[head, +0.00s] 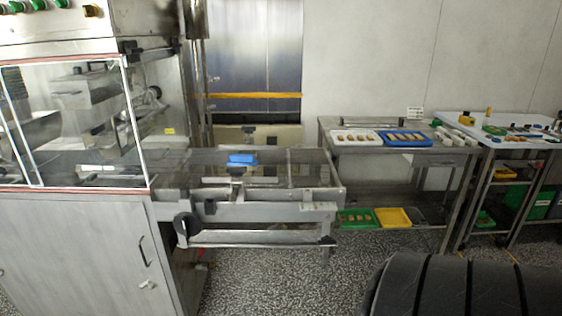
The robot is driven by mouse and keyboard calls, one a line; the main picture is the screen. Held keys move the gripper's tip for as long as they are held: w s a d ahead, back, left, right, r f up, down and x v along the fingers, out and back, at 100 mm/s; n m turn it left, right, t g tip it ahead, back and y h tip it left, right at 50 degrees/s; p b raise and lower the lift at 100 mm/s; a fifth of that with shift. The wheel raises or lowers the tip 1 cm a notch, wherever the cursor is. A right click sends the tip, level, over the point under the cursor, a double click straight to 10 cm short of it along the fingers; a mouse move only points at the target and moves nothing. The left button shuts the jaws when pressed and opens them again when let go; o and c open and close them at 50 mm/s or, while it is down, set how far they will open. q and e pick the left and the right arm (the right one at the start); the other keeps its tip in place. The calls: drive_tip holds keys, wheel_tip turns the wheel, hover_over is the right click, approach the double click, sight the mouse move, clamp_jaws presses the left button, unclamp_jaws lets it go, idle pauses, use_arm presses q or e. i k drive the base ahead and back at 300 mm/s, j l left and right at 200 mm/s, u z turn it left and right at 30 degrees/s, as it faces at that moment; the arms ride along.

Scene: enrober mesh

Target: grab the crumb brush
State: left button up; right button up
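A small blue object (242,159) lies on the mesh conveyor frame (265,208) that juts out from the enrober. It may be the crumb brush, but it is too small to tell its bristles or handle. Small yellow, green and dark items lie on the white-topped table (470,122) at the far right, and I cannot make out a brush among them. Neither of my grippers is in view.
The enrober cabinet (80,250) with a clear guard stands at left. A steel table (350,148) holds a white tray (342,137) and a blue tray (385,139) of small pieces. Green and yellow trays (393,217) sit on its lower shelf. Speckled floor (290,280) is open in front.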

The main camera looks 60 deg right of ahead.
sight(235, 160)
drive_tip(key=z, duration=1.55)
drive_tip(key=i+z, duration=0.1)
